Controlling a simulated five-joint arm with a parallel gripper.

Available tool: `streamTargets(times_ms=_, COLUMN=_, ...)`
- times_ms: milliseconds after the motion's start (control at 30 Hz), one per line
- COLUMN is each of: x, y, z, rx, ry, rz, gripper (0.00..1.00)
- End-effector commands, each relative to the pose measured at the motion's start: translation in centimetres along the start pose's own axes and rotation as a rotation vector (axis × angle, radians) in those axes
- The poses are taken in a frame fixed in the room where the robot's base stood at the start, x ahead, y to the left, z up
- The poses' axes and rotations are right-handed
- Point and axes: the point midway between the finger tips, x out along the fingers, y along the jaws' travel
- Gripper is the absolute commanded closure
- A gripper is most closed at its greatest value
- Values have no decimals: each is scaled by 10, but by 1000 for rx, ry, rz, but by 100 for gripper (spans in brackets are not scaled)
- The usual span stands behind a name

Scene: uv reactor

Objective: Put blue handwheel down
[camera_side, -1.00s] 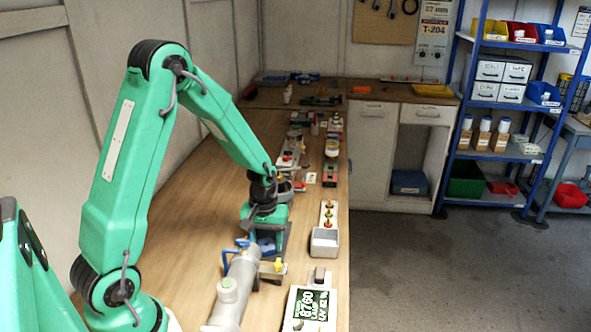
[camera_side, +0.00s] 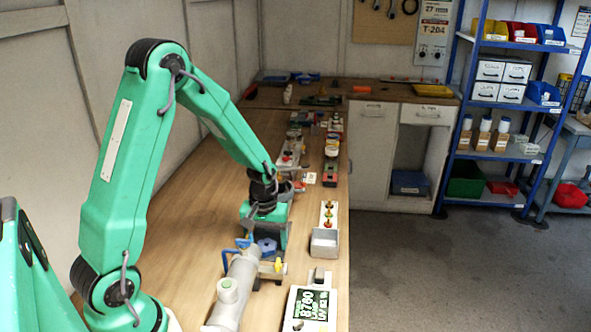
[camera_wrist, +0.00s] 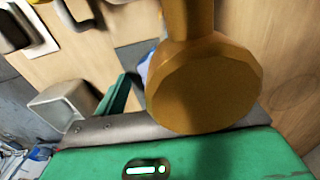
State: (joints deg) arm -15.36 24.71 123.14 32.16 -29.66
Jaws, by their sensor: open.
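The blue handwheel (camera_side: 267,246) shows in the side view just below my gripper (camera_side: 268,237), at the far end of the grey reactor cylinder (camera_side: 237,290). I cannot tell what it rests on or whether a jaw touches it. My gripper is open. In the wrist view, a small blue patch (camera_wrist: 144,66), probably the handwheel, shows between a dark green finger (camera_wrist: 119,96) and a large orange-brown round part close to the lens (camera_wrist: 205,85). That part hides most of the view between the jaws.
A blue bent handle (camera_side: 228,259) stands beside the cylinder. A grey bin (camera_side: 324,243) with coloured knobs behind it stands to the right, and a display panel (camera_side: 312,306) is nearer. Several small items line the bench further back. The bench (camera_side: 185,235) left of my gripper is clear.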

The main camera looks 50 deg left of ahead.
Motion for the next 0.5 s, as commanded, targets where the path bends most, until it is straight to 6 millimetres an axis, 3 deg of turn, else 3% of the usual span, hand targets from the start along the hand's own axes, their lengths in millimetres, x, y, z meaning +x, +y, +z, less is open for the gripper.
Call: streamTargets(times_ms=500, x=-67, y=0, z=-1, rx=0, ry=4, rz=2, gripper=27)
